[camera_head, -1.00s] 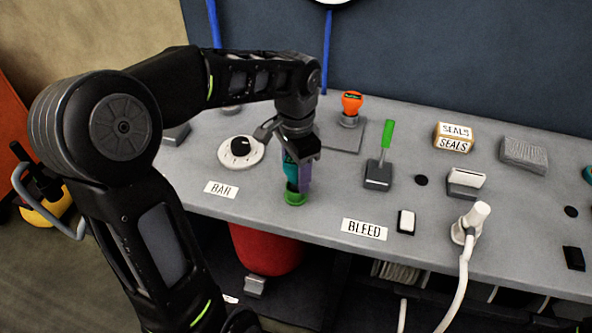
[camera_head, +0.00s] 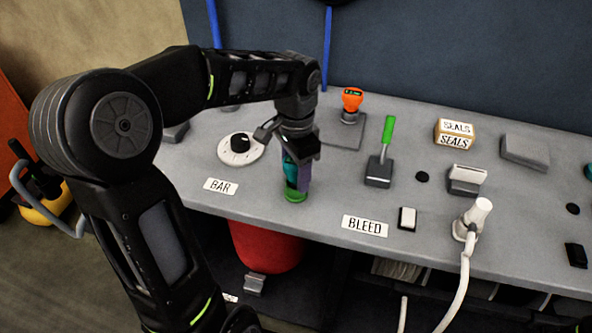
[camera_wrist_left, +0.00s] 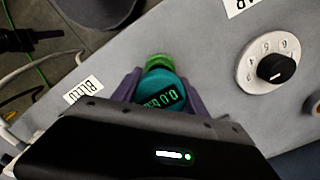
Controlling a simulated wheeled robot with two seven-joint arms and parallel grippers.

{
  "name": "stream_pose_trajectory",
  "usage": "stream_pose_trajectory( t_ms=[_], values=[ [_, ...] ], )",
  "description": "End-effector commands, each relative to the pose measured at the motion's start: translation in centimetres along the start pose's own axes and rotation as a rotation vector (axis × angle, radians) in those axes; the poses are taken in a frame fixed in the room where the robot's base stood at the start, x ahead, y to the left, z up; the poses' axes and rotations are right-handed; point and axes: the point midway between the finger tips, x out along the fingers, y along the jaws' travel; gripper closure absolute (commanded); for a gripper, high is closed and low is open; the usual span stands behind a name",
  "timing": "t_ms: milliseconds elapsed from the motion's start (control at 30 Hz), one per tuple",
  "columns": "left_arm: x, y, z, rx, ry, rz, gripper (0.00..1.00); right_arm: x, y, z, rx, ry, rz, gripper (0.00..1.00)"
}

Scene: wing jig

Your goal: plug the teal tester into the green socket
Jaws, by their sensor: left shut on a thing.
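The teal tester (camera_head: 290,170) is held upright in my left gripper (camera_head: 298,172), whose purple-grey fingers are shut on it. The green socket (camera_head: 294,196) is directly below, near the bench's front edge, and the tester's lower end meets it or sits just over it; I cannot tell how deep it goes. In the left wrist view the teal tester (camera_wrist_left: 163,91) shows a small display with green digits, between the fingers. The green socket (camera_wrist_left: 159,61) shows just beyond it. My right gripper is not in view.
A white dial with a black knob (camera_head: 240,145) is left of the tester. An orange-topped tool (camera_head: 351,100), a green-handled lever (camera_head: 386,135) and a white plug with cable (camera_head: 473,218) stand to the right. BAR (camera_head: 221,186) and BLEED (camera_head: 365,226) labels lie near the front edge.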

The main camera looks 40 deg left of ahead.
Motion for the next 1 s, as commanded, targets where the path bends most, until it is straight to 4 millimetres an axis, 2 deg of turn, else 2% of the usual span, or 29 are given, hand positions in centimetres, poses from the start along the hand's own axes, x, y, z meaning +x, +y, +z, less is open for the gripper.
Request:
stream_pose_trajectory(
  t_ms=[667,700,1000],
  values=[
    [1.02,-0.01,0.0,0.0,0.0,0.0,0.88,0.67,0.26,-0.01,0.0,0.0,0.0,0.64],
    [1.02,-0.01,0.0,0.0,0.0,0.0,0.47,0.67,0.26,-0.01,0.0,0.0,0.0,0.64],
    [1.02,0.0,0.0,0.0,0.0,0.0,0.24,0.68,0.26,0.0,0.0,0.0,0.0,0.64]
  ],
)
